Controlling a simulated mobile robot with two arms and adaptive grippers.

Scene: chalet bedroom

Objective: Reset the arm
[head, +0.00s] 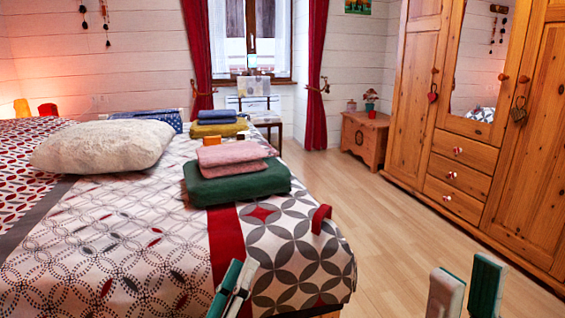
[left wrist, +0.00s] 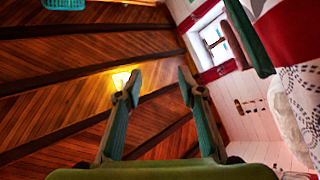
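My left gripper (head: 233,288) is at the bottom middle of the head view, in front of the bed's near edge. In the left wrist view the left gripper (left wrist: 158,88) has its two fingers well apart, with nothing between them. My right gripper (head: 466,284) is at the bottom right of the head view, over the floor. Its two fingers stand upright with a gap between them, and I see nothing held there.
The bed (head: 330,262) fills the left, with a white pillow (head: 104,146), a green folded cloth (head: 238,184) and a pink one (head: 232,153). A wooden wardrobe (head: 415,90) stands at the right. A chair (head: 262,115) is by the window. The floor (head: 385,215) between is clear.

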